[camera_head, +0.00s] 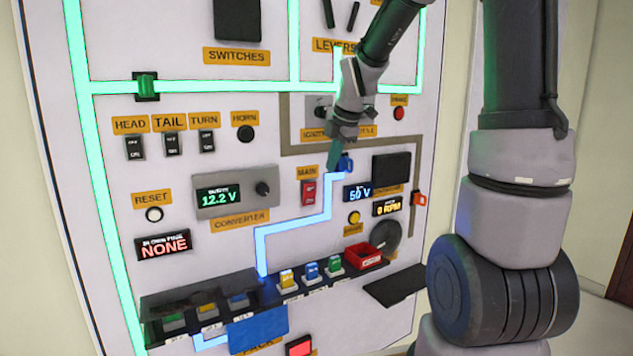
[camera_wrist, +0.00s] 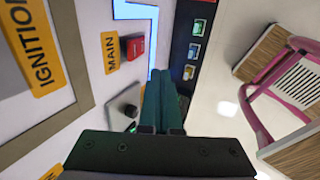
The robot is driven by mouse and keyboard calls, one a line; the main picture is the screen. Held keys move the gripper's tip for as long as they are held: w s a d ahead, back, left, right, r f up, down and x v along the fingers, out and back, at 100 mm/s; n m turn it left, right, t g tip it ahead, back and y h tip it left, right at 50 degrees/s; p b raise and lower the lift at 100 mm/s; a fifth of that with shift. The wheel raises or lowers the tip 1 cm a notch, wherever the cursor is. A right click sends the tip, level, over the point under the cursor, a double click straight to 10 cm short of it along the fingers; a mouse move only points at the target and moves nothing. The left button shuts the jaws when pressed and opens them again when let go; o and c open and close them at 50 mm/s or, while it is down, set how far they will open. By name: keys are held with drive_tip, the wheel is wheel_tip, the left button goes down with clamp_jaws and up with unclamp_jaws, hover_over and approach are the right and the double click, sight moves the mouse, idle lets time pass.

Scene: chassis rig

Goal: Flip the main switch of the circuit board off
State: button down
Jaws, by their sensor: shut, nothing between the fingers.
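The circuit board (camera_head: 225,150) is an upright white panel with glowing green and blue lines. Its main switch (camera_head: 309,192) is a small red switch under the yellow MAIN label (camera_head: 307,171); the lever position is too small to tell. In the wrist view, the red switch (camera_wrist: 134,46) is beside its MAIN label (camera_wrist: 110,52), beyond the fingertips and to their left. My gripper (camera_head: 333,160) is shut and empty, above and to the right of the main switch in the head view and apart from it. Its dark green fingers (camera_wrist: 163,85) are together in the wrist view.
A converter (camera_head: 237,192) with a knob sits left of the main switch. A dark shelf (camera_head: 215,289) with several coloured blocks juts out below. A pink chair (camera_wrist: 262,110) stands at right in the wrist view.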

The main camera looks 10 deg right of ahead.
sight(315, 182)
drive_tip(key=shift+w+a+f, duration=0.4)
drive_tip(key=shift+w+f, duration=0.9)
drive_tip(key=shift+f, duration=0.05)
drive_tip(key=shift+w+a+f, duration=0.4)
drive_tip(key=shift+w+f, duration=0.95)
drive_tip(key=shift+f, duration=0.05)
drive_tip(key=shift+w+a+f, duration=0.4)
drive_tip(key=shift+w+f, duration=0.9)
drive_tip(key=shift+f, duration=0.05)
drive_tip(key=shift+w+a+r+g, duration=0.15)
drive_tip(key=shift+w+g, duration=0.35)
drive_tip(key=shift+g, duration=0.1)
drive_tip(key=shift+r, duration=0.2)
drive_tip(key=shift+r, duration=0.65)
